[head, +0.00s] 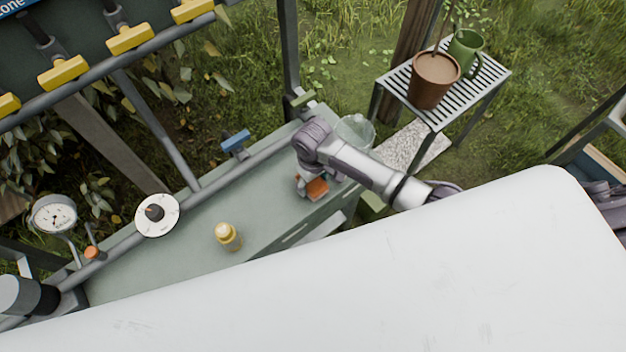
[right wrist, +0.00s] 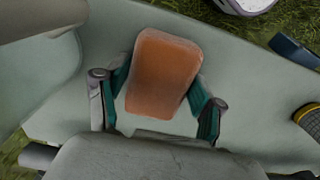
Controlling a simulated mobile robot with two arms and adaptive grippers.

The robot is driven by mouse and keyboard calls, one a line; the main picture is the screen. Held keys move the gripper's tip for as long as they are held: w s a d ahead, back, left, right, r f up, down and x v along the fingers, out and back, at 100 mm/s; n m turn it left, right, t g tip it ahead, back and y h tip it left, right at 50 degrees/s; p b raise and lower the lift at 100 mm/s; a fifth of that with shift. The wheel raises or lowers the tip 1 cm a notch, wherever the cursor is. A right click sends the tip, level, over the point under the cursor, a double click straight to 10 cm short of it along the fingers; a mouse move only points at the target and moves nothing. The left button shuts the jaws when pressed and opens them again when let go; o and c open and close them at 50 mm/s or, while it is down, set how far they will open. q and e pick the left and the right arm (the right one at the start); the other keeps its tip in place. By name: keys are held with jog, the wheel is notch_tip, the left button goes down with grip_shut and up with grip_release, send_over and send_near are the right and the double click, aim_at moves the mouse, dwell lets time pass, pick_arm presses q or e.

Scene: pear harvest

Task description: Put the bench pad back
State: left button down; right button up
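The bench pad appears to be the orange-brown, rounded block (head: 317,189) at the right part of the green bench (head: 270,209). In the right wrist view the pad (right wrist: 163,72) lies between the two fingers of my right gripper (right wrist: 163,80), with a fingertip against each side. My right gripper (head: 308,186) is shut on the pad, low over the bench top. Whether the pad touches the bench is hard to tell. My left gripper is not in view.
A blue-handled valve (head: 236,141) and a round dial (head: 157,215) sit along the rail.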

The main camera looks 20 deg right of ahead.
jog(key=shift+o, duration=1)
jog(key=shift+r, duration=0.1)
jog(key=shift+r, duration=0.35)
notch_tip(320, 180, up, 12)
jog(key=shift+f, duration=0.25)
